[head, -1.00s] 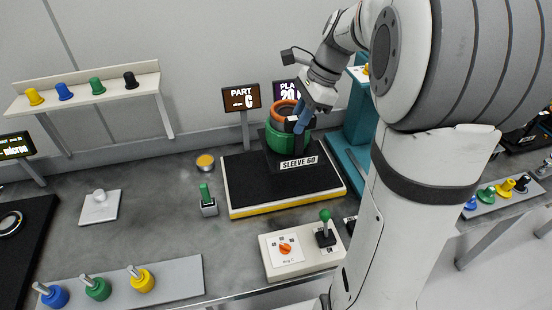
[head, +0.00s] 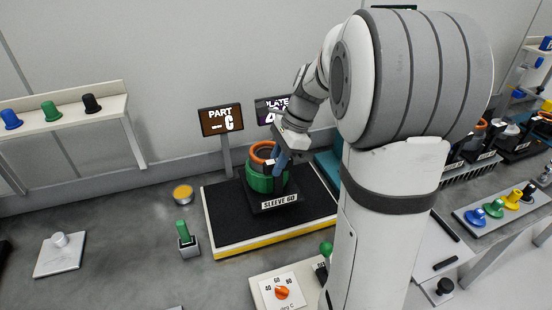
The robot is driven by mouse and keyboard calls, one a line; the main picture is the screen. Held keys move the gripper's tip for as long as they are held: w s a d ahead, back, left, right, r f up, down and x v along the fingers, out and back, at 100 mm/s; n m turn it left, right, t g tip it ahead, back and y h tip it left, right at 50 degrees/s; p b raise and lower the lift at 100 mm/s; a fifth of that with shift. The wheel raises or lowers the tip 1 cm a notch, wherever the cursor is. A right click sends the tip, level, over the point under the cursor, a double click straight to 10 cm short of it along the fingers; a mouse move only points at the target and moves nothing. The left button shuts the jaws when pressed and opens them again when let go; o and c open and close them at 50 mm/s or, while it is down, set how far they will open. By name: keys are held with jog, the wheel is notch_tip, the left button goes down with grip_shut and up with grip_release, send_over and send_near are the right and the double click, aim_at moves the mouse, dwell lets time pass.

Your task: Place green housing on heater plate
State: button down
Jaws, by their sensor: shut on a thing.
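The green housing (head: 258,183), with an orange ring (head: 262,149) at its top and a black base labelled "SLEEVE 60" (head: 280,204), stands upright over the heater plate (head: 228,228). The plate is a black slab with a white and yellow edge. The base appears to rest on it, though a small gap cannot be ruled out. My gripper (head: 279,165), with blue fingers, is shut on the housing at its upper right wall. The gripper and arm hide part of the housing's right side.
A "PART C" display (head: 221,120) and a partly hidden plate display (head: 272,104) stand behind. A green-handled tool (head: 184,232) and a yellow-topped tin (head: 183,194) sit left of the plate. A control box (head: 282,291) with an orange dial is in front.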

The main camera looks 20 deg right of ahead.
aim_at(277, 179)
jog(key=shift+f, duration=2.5)
jog(key=shift+f, duration=0.2)
jog(key=c, duration=1.3)
grip_release()
jog(key=shift+s, duration=0.1)
